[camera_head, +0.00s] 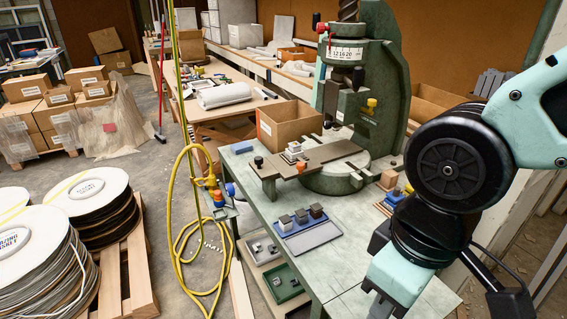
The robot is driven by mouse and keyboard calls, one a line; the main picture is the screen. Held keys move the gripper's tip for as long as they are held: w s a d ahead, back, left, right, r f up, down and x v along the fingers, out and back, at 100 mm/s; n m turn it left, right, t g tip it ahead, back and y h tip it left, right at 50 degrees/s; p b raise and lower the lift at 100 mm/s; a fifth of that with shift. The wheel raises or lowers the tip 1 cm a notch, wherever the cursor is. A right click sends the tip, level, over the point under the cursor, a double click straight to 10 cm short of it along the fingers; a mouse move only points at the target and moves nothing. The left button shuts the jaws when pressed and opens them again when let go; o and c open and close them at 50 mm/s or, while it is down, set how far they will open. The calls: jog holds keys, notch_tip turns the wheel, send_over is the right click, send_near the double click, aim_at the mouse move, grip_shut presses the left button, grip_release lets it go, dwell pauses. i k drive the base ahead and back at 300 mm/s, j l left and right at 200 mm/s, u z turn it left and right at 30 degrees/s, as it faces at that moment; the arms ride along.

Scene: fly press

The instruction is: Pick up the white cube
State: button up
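A small whitish block, which looks like the white cube (294,147), sits on the flat grey slide plate (328,158) at the front of the green fly press. Its exact shape is too small to tell. Several small grey and dark cubes (301,216) stand in a row on a blue-grey tray (313,238) on the bench in front of the press. My arm comes in from the right and runs down past the bottom edge. My gripper's fingers do not show, and nothing held is visible.
The green press (372,85) stands on the pale green bench (262,205). An open cardboard box (285,128) is behind the plate, left of the press. Small wooden and coloured blocks (389,179) lie right of the plate. A yellow hose (178,215) hangs left of the bench.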

aim_at(295, 146)
jog(key=k+j+z, duration=0.1)
jog(key=j, duration=0.25)
jog(key=k+j+z, duration=0.1)
jog(key=j, duration=0.2)
jog(key=k+j+z, duration=0.1)
jog(key=j, duration=0.25)
jog(key=k+j, duration=0.15)
jog(key=j, duration=0.15)
jog(key=i+j+z, duration=0.15)
jog(key=j, duration=0.25)
jog(key=j+z, duration=0.15)
jog(key=j, duration=0.2)
jog(key=i+j+z, duration=0.15)
jog(key=j, duration=0.25)
jog(key=i+j+z, duration=0.25)
jog(key=i+j, duration=0.6)
jog(key=i+l, duration=0.05)
